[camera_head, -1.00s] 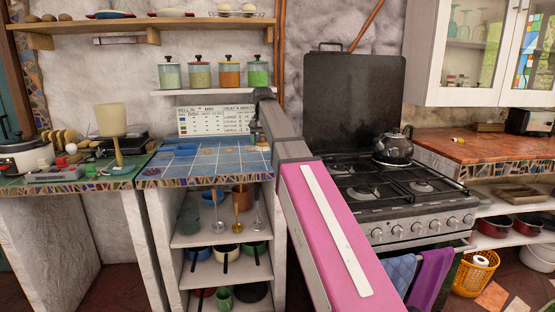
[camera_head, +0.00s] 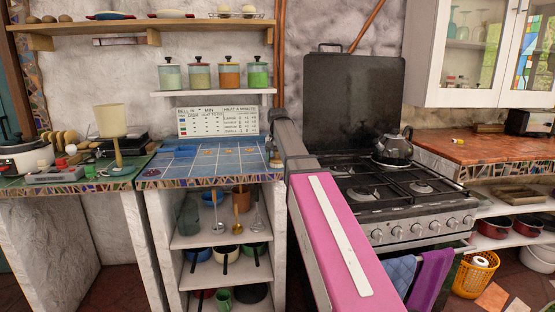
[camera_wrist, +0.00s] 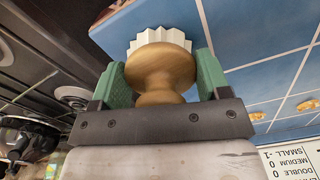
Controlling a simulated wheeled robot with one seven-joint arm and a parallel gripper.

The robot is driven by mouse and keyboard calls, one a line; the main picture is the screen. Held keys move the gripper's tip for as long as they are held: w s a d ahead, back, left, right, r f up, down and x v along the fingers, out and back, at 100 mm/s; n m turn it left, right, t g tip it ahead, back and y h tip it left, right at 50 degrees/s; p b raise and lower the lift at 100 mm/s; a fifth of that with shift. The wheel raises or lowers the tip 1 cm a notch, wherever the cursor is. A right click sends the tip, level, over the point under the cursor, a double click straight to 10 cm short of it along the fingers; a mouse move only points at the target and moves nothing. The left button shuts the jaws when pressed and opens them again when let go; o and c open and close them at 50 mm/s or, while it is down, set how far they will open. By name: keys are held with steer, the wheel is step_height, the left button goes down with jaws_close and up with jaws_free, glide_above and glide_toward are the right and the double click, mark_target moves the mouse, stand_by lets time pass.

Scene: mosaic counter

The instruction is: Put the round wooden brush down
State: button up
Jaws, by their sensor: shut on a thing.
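The round wooden brush (camera_wrist: 160,75) shows in the wrist view, with a wooden knob and pale, ridged bristles. My gripper (camera_wrist: 161,64) is shut on its wooden body, one green finger on each side. The bristles point away from my gripper towards the blue tiled counter (camera_wrist: 250,85), near its edge. I cannot tell whether they touch the tiles. In the head view the gripper end is at the right side of the blue counter (camera_head: 205,165), beside the stove, and mostly hidden by my arm. The brush is not clear there.
The black gas stove (camera_head: 390,195) with a kettle (camera_head: 393,146) stands right of the blue counter. A price sign (camera_head: 218,122) leans at the back wall, below a shelf of jars (camera_head: 200,75). A blue item (camera_head: 180,151) lies at the counter's left. The middle tiles look free.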

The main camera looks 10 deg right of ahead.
steer(key=o, duration=0.8)
steer(key=shift+f, duration=0.1)
step_height(320, 180, up, 12)
steer(key=shift+r, duration=0.1)
stand_by(0.4)
